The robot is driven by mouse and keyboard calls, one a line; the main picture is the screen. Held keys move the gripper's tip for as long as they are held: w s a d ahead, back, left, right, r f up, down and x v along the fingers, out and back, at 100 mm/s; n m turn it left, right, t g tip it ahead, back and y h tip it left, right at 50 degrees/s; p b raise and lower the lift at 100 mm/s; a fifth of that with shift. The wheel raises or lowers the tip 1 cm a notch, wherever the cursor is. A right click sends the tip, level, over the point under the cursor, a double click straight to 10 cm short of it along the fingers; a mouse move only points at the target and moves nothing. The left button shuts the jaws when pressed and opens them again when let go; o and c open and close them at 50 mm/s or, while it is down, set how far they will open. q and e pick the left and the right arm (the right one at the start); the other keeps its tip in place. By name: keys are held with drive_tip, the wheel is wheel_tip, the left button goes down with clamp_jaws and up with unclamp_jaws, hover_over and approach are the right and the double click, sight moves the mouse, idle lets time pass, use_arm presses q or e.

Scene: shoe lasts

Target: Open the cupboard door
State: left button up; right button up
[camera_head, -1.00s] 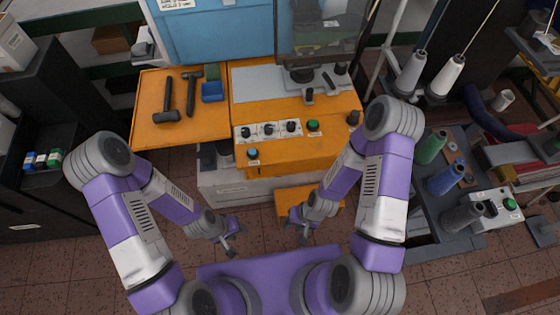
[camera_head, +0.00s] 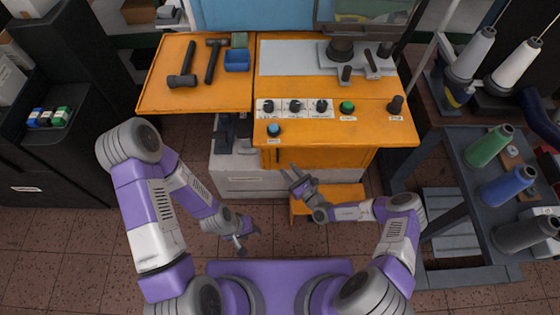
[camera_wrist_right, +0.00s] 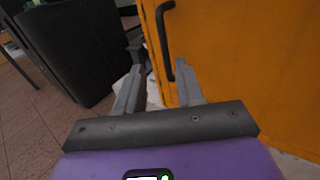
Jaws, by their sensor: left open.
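The orange cupboard door (camera_head: 325,157) is below the bench top and appears closed. In the right wrist view the door (camera_wrist_right: 240,60) fills the right side, with its black bar handle (camera_wrist_right: 163,38) near its left edge. My right gripper (camera_head: 289,174) is in front of the door's lower left part. In the wrist view the right gripper (camera_wrist_right: 158,68) has its fingers apart; the handle's lower end appears ahead of the right finger, and I cannot tell whether they touch. My left gripper (camera_head: 245,243) is open and empty, low over the floor, away from the door.
The orange bench top (camera_head: 390,125) carries knobs and buttons along its front. Hammers and a blue box (camera_head: 237,61) lie on its left wing. A small orange step (camera_head: 345,192) stands below the door. A trolley with thread spools (camera_head: 490,145) is at right. Dark shelving is at left.

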drive_tip(key=b+x, duration=0.2)
drive_tip(key=x, duration=0.5)
drive_tip(key=shift+w+d+b, duration=0.15)
drive_tip(key=shift+w+b, duration=0.2)
drive_tip(key=shift+w, duration=0.05)
drive_tip(key=shift+f, duration=0.15)
drive_tip(key=shift+c, duration=0.3)
clamp_jaws()
